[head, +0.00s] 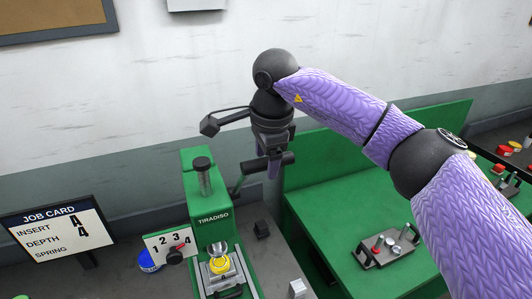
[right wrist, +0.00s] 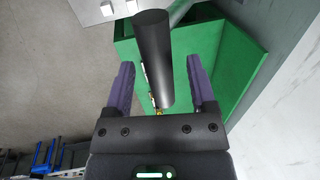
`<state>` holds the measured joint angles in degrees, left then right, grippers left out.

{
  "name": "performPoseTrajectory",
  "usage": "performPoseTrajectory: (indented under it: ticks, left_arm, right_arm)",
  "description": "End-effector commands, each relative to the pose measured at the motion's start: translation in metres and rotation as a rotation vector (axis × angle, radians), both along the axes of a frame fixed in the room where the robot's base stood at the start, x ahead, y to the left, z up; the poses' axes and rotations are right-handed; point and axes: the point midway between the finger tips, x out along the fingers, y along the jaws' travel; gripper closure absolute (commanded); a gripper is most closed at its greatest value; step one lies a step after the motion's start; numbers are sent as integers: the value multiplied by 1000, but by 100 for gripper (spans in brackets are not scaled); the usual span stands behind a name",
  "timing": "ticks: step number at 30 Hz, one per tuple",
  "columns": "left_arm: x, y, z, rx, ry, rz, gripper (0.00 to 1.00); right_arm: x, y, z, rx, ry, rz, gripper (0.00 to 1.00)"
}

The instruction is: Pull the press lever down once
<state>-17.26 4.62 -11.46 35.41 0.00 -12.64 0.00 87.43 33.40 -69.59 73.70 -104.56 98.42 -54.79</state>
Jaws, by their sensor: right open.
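The green press (head: 213,216) marked TIRADISO stands at lower middle in the head view. Its lever has a black cylindrical handle (head: 286,158) at the end of a dark arm, raised on the press's right side. My right gripper (head: 268,165) is at the handle, reaching down from above. In the right wrist view the handle (right wrist: 153,55) lies between the two purple fingers of the right gripper (right wrist: 160,85), with gaps visible on both sides. The right gripper is open. A yellow piece (head: 219,265) sits in the press below a metal part. My left gripper is out of view.
A job card (head: 55,230) stands at left, reading insert A, depth 4. A dial plate (head: 170,243) numbered 1 to 4 with a red pointer is on the press's left.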

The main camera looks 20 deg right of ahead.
Motion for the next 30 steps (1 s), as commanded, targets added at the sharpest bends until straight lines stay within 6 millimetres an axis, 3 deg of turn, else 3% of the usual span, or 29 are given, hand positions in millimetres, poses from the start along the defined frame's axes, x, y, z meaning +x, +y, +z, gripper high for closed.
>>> performPoseTrajectory:
  ticks: [7,17,30]
  left_arm:
    - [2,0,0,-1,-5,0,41]
    - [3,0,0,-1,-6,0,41]
    - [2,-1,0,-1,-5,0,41]
  right_arm:
    - [0,0,-2,1,0,0,28]
    - [0,0,-1,1,-1,0,98]
    - [0,0,-1,2,-2,0,100]
